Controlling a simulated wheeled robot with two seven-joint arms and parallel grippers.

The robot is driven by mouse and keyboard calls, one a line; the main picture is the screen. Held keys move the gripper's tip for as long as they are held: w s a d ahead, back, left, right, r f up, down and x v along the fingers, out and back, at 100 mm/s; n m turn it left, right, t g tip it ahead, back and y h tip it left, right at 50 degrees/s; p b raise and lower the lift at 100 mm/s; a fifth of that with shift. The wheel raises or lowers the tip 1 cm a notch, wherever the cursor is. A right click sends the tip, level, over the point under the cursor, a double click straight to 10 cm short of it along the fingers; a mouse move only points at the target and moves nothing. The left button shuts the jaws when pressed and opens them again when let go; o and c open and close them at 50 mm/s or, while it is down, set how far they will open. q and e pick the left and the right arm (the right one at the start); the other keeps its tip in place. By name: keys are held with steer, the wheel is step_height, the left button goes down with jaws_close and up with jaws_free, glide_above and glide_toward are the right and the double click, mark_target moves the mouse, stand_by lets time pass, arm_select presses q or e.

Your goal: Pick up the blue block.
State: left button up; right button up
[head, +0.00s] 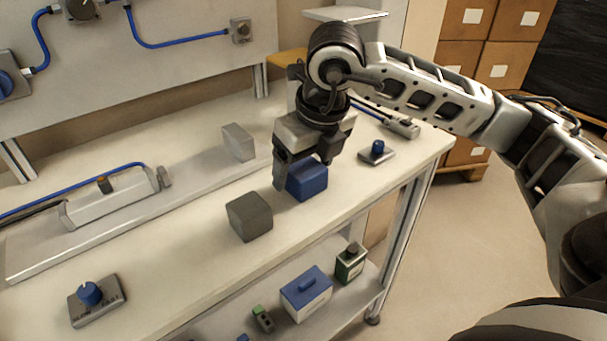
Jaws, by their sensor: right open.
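The blue block (308,182) sits on the white workbench (180,240), toward its right part. My right gripper (302,172) points down over the block and is open. One finger shows at the block's left side and the other is near its upper right edge. The fingers hide part of the block's top and left side. I cannot tell whether they touch it. My left gripper is not in view.
A dark grey block (249,217) stands close to the left of the blue block. A light grey block (238,142) stands farther back. A blue-knobbed switch (377,152) lies to the right, and another knob box (95,300) at the front left. The lower shelf holds several small items.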

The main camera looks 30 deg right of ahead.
steer(key=shift+w+f, duration=0.1)
steer(key=shift+f, duration=0.1)
steer(key=c, duration=1.2)
steer(key=shift+o, duration=0.2)
